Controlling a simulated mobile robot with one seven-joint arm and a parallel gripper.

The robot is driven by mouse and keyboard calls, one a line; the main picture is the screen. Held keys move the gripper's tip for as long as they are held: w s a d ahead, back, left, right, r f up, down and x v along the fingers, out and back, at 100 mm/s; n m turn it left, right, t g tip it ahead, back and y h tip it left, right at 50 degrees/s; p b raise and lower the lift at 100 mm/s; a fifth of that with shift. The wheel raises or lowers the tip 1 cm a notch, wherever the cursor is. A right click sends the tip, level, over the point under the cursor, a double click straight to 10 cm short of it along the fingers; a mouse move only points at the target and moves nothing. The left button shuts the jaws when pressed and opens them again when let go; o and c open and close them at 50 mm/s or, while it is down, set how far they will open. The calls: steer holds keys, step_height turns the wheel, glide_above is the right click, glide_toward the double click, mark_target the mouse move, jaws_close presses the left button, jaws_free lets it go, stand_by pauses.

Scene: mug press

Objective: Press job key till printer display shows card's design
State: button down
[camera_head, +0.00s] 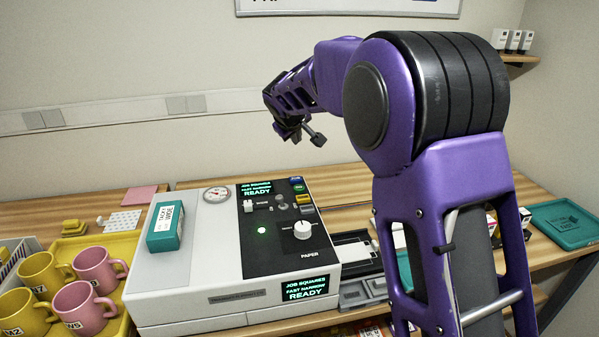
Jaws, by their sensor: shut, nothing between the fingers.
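The printer (160,285) is a white box with a black control panel (270,247) on top. Its upper display (257,188) reads "JOB SQUARES", "FAST NARROW", "READY" in green, and the front display (305,287) reads the same. The panel has a blue key (297,180), a green key (298,189) and a yellow key (304,199); I cannot read which is the job key. I cannot pick out a card with a legible design. My gripper (318,139) is shut and empty, raised above and behind the panel, touching nothing.
A white knob (303,229) and a white lever (248,206) also stand on the panel. A teal box (166,229) lies on the printer's left top. Yellow and pink mugs (97,266) stand at left. A teal tray (545,212) is at right. My arm hides part of the table.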

steer(key=shift+s, duration=0.1)
steer(key=shift+f, duration=0.15)
steer(key=b, duration=0.5)
glide_above(296, 184)
step_height(296, 184, down, 8)
steer(key=shift+r, duration=0.25)
steer(key=shift+f, duration=0.5)
steer(key=shift+f, duration=0.15)
stand_by(1.3)
steer(key=shift+f, duration=0.3)
steer(key=shift+f, duration=0.5)
stand_by(0.7)
steer(key=shift+r+p, duration=0.35)
steer(key=shift+r, duration=0.6)
